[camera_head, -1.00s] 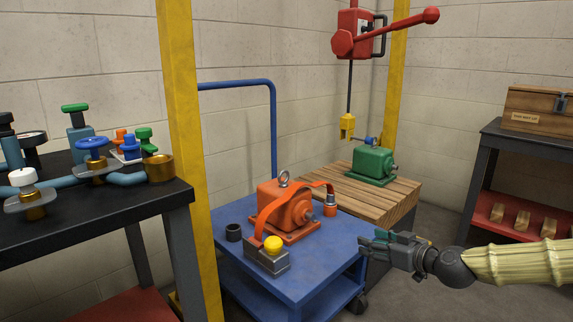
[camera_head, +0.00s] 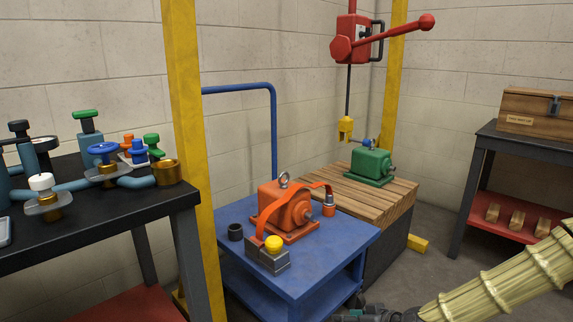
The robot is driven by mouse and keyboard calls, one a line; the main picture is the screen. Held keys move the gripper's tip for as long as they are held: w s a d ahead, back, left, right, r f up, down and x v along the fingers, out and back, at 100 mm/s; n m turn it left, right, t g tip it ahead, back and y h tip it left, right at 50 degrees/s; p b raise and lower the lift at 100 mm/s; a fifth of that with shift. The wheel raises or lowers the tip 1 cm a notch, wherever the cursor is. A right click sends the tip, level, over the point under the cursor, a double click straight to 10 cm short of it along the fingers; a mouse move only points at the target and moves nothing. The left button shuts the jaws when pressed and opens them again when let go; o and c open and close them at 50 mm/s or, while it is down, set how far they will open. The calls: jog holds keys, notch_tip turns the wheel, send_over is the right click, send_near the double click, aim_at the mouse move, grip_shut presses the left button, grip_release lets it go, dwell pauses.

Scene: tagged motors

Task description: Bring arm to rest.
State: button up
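My arm in its pale ribbed sleeve (camera_head: 500,280) enters from the right edge and slopes down to the bottom of the head view. My gripper (camera_head: 370,315) shows only as a dark sliver at the bottom edge, beside the blue cart's front right corner. Its fingers are mostly cut off, so I cannot see whether they are open or shut. No object shows in it. The task names no other object.
An orange motor (camera_head: 285,208) with a strap sits on the blue cart (camera_head: 325,262). A green motor (camera_head: 371,165) stands on a wooden pallet (camera_head: 395,198) under a red hoist (camera_head: 352,40). A black valve bench (camera_head: 110,222) is at left, a dark shelf (camera_head: 535,146) at right.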

jog(key=s+f+m+g+h+p, duration=0.2)
jog(key=s+f+g+h, duration=0.15)
jog(key=s+f, duration=1.2)
jog(key=s+d+f+m+g+h+p, duration=0.1)
jog(key=s+d+f+g+h+p, duration=0.15)
jog(key=s, duration=0.85)
jog(key=s+d+f+m+g+h+p, duration=0.1)
jog(key=s+d+m+g, duration=0.15)
jog(key=s, duration=0.75)
notch_tip(320, 180, up, 38)
jog(key=p, duration=3.7)
jog(key=shift+d+n+p, duration=0.3)
jog(key=shift+d+n, duration=0.1)
jog(key=shift+n, duration=0.05)
jog(key=shift+t, duration=0.25)
